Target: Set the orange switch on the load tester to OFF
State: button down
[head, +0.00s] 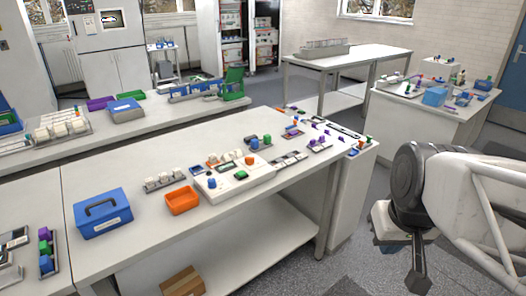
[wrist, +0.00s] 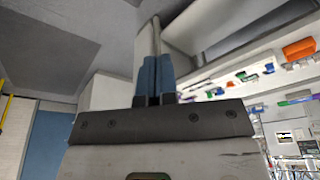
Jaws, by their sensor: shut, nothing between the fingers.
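A white panel unit (head: 235,178) lies on the middle bench, with small orange, blue and green parts on top. It may be the load tester, but no label is readable. A small orange part (head: 249,160) shows near its back right; I cannot tell whether it is the switch, or its position. My gripper (wrist: 154,60) has its two blue fingers together in the wrist view, with nothing between them. In the head view its blue fingers (head: 393,248) show low on the right, off the bench's right end, far from the panel unit.
An orange bin (head: 182,200) and a blue box with a handle (head: 102,212) stand left of the panel unit. Several small devices (head: 290,160) lie to its right. A white cabinet (head: 352,195) adjoins the bench's right end. Floor is open between the benches.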

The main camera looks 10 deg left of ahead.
aim_at(250, 159)
jog(key=w+a+n+y, duration=0.1)
jog(key=w+a+n, duration=0.25)
jog(key=w, duration=0.45)
jog(key=w+a+n+t+y, duration=0.1)
jog(key=w+a+n, duration=0.3)
jog(key=w, duration=0.5)
jog(key=w+a+n+y, duration=0.1)
jog(key=w+a+n, duration=0.1)
jog(key=w+a, duration=0.5)
jog(key=w+a+f+n, duration=0.2)
jog(key=w+a+f, duration=0.1)
jog(key=w, duration=0.3)
jog(key=w+a+f+n+t+y, duration=0.1)
jog(key=w+a+f+n, duration=0.1)
jog(key=w+a+f, duration=0.2)
jog(key=w+a+f+n, duration=0.3)
jog(key=w+a+f, duration=0.1)
jog(key=w+a, duration=0.3)
jog(key=w, duration=0.2)
jog(key=shift+w+y, duration=0.35)
jog(key=shift+y, duration=0.05)
jog(key=shift+a+f, duration=0.1)
jog(key=shift+f, duration=0.1)
jog(key=x, duration=0.9)
jog(key=shift+w+a+f, duration=0.1)
jog(key=shift+w+f, duration=0.15)
jog(key=shift+w, duration=0.05)
jog(key=shift+w+a, duration=0.2)
jog(key=shift+w, duration=1.8)
